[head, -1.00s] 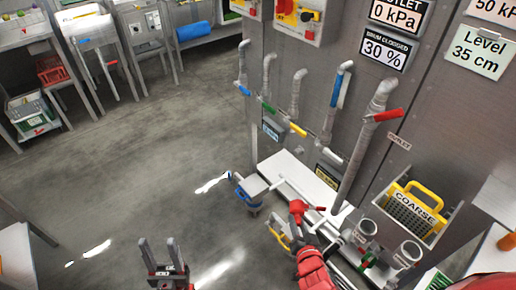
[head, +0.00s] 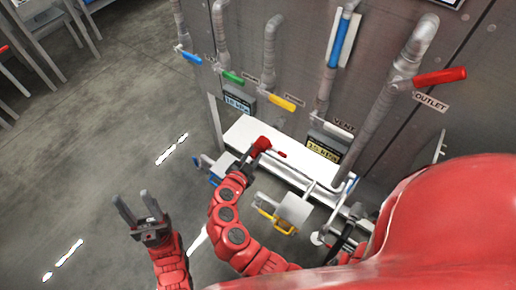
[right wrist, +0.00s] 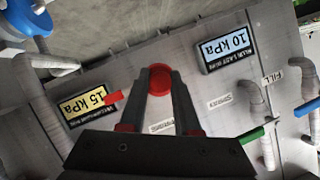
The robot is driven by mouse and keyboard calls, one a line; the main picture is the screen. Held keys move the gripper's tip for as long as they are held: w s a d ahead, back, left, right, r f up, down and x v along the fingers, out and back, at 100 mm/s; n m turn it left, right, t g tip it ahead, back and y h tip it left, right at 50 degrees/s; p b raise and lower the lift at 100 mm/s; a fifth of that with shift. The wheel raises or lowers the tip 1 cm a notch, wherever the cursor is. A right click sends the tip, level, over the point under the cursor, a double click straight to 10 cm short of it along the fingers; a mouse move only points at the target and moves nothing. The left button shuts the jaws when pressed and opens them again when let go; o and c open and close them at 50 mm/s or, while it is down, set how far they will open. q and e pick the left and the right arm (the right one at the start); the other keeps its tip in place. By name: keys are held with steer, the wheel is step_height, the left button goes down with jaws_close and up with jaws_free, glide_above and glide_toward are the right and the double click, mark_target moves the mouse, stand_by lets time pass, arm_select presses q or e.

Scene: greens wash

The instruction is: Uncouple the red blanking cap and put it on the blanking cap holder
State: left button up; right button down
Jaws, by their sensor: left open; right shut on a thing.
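The red blanking cap (head: 262,143) is in front of the white ledge in the head view, with a small red lever (head: 277,154) beside it. My right gripper (head: 250,158) is shut on the cap. In the right wrist view the round red cap (right wrist: 160,78) sits between the fingertips of my right gripper (right wrist: 160,92), and a red tab (right wrist: 113,97) sticks out to its left. No pipe shows joined to the cap there. My left gripper (head: 136,208) is open and empty over bare floor. I cannot make out the blanking cap holder for certain.
A white ledge (head: 250,131) runs along the grey tank wall. Pipes with blue, green, yellow and red levers (head: 440,77) stand above it. A pale plate (head: 295,208) with a yellow handle (head: 275,222) is below the cap.

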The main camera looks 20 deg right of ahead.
mark_target(260, 148)
steer(key=shift+s+a+r, duration=0.15)
steer(key=shift+a+r, duration=0.05)
steer(key=shift+a, duration=0.05)
steer(key=shift+f, duration=0.1)
steer(key=shift+f+b, duration=0.1)
steer(key=shift+b, duration=0.8)
steer(key=shift+w+d, duration=0.2)
steer(key=shift+d, duration=0.15)
steer(key=shift+w+d+r+b, duration=0.1)
steer(key=shift+w+d+b, duration=0.2)
steer(key=shift+w+d, duration=0.55)
steer(key=shift+w+d+r+b, duration=0.1)
steer(key=shift+w+d+b, duration=0.2)
steer(key=shift+w+d, duration=0.55)
steer(key=shift+s+d, duration=0.15)
steer(key=shift+s, duration=0.05)
steer(key=shift+b, duration=0.65)
